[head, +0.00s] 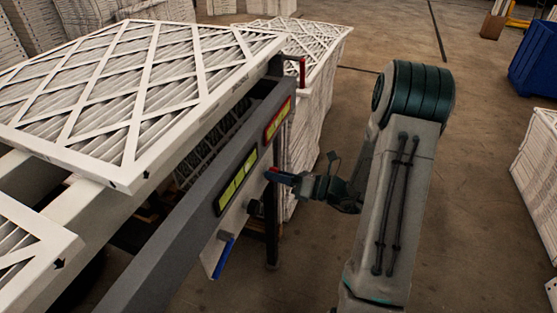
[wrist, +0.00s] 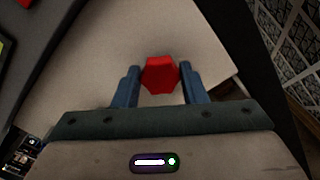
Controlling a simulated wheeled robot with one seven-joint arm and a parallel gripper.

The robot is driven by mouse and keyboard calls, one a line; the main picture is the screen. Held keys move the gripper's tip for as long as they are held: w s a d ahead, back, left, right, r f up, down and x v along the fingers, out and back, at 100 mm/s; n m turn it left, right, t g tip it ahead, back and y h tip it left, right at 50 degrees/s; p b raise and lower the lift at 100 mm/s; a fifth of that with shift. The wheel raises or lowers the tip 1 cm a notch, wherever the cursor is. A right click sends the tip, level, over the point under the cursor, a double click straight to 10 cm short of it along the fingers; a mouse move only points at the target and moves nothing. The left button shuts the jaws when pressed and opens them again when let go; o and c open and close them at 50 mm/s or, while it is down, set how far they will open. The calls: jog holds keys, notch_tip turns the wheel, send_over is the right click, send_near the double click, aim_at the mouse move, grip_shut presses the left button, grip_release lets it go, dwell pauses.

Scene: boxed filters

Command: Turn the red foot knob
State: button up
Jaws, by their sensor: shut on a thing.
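The red foot knob (wrist: 160,75) is a small faceted red knob, seen in front of a pale panel (wrist: 110,60) in the wrist view. My gripper (wrist: 160,82) has its two blue fingers on either side of the knob, shut on it. In the head view my gripper (head: 283,178) reaches left to the front of the grey frame, and a bit of red shows at its fingertips. The knob's far side and its mount are hidden.
The grey frame (head: 160,225) carries yellow-green and red label panels and a blue handle (head: 223,257). White pleated filters (head: 130,85) lie on top. Stacked filters (head: 318,100) stand behind it. A blue bin (head: 535,60) is at the far right.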

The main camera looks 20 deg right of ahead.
jog(key=shift+o, duration=0.2)
jog(key=m+p, duration=0.2)
jog(key=p, duration=0.1)
jog(key=m+p, duration=0.1)
jog(key=p, duration=0.1)
jog(key=shift+s+r+m+p, duration=0.1)
jog(key=shift+r+m+p, duration=0.25)
jog(key=shift+m+p, duration=0.05)
jog(key=m+p, duration=0.3)
jog(key=p, duration=0.2)
jog(key=m+p, duration=0.3)
jog(key=m, duration=0.1)
jog(key=shift+f+p, duration=0.25)
jog(key=shift+p, duration=0.1)
jog(key=shift+c, duration=0.2)
jog(key=shift+f+m+p, duration=0.15)
jog(key=shift+m+p, duration=0.35)
jog(key=shift+m, duration=0.3)
jog(key=o, duration=1)
jog(key=v, duration=1.3)
jog(key=shift+s+d+b, duration=0.25)
jog(key=shift+d+b, duration=0.1)
jog(key=shift+b, duration=0.1)
